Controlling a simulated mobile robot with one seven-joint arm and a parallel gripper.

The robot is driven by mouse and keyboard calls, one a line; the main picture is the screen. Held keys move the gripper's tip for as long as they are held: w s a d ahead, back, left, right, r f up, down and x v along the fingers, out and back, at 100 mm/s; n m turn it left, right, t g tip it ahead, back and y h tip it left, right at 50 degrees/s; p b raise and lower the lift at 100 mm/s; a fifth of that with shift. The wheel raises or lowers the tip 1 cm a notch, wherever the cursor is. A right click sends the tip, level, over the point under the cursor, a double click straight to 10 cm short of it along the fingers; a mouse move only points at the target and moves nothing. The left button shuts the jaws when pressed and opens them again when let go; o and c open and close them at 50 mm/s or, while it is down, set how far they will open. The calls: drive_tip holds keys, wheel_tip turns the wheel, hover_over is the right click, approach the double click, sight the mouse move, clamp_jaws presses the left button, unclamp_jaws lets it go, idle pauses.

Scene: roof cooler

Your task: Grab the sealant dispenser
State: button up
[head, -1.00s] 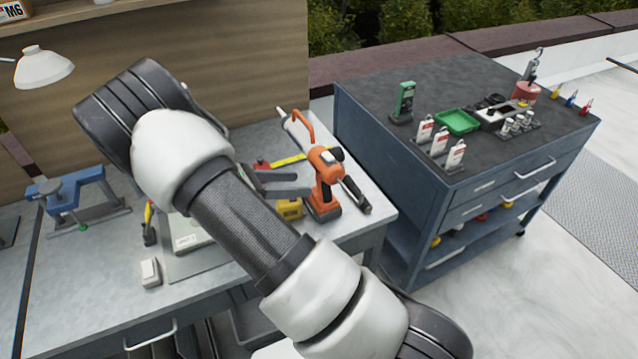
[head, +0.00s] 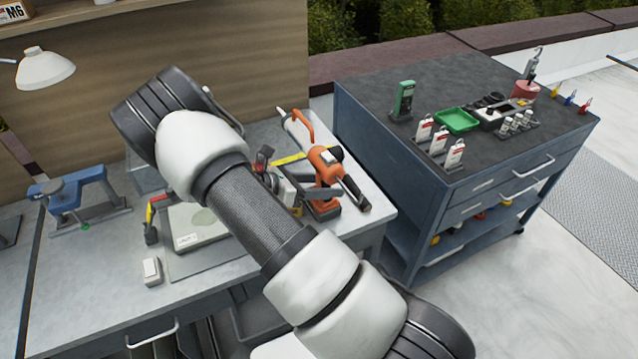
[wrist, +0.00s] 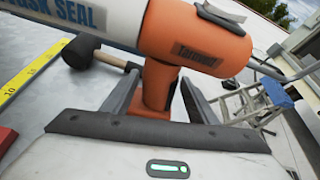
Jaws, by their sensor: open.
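My gripper (head: 312,191) is at the dispenser's handle. In the wrist view my gripper (wrist: 160,88) is open, with one finger on each side of the orange handle (wrist: 159,88). I cannot tell whether either finger touches it. My arm hides part of the bench in the head view.
The workbench (head: 110,285) also carries a blue vise (head: 75,190) and a flat scale (head: 192,232). A yellow measuring strip (wrist: 35,70) and a black mallet (wrist: 82,52) lie close to the dispenser. A blue drawer cabinet (head: 425,195) stands to the right.

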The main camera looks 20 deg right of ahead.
clamp_jaws()
idle(1.2)
drive_tip(key=shift+w+r, duration=0.1)
drive_tip(key=shift+r, duration=0.1)
